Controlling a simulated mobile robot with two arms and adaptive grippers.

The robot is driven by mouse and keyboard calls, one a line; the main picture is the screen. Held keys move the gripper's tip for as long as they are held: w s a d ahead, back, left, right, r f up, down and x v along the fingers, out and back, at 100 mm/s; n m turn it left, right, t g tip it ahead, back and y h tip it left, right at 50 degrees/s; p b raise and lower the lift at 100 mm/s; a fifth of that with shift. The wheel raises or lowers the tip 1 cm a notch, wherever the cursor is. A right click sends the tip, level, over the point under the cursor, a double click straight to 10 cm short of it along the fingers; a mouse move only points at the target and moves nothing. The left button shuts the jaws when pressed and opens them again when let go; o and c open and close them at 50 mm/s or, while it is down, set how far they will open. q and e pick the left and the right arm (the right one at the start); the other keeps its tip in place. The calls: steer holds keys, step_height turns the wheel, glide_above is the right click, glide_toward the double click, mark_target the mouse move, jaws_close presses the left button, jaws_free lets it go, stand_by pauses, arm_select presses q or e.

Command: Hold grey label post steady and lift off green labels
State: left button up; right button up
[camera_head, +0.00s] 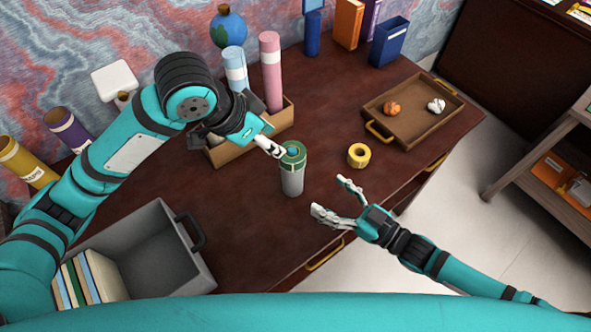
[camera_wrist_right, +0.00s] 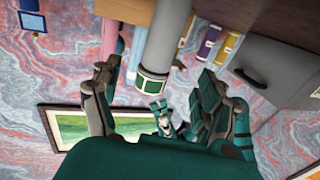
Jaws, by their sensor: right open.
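The grey label post (camera_head: 292,184) stands upright on the dark desk, with the green labels (camera_head: 296,163) as a ring around its top. In the right wrist view, which is upside down, the grey post (camera_wrist_right: 172,35) and green labels (camera_wrist_right: 153,87) appear between my right fingers. My left gripper (camera_head: 275,149) is at the upper left of the green labels, close to or touching them; its finger gap is unclear. My right gripper (camera_head: 331,196) is open and empty, to the right of the post and apart from it.
A yellow tape roll (camera_head: 358,155) lies right of the post. A brown tray (camera_head: 425,129) with two crumpled balls is farther right. A wooden box (camera_head: 222,154) with rolled tubes stands behind my left gripper. A grey bin (camera_head: 150,250) is at the front left.

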mark_target(301, 177)
steer(key=x, duration=1.1)
steer(key=shift+a, duration=0.1)
steer(key=c, duration=1.3)
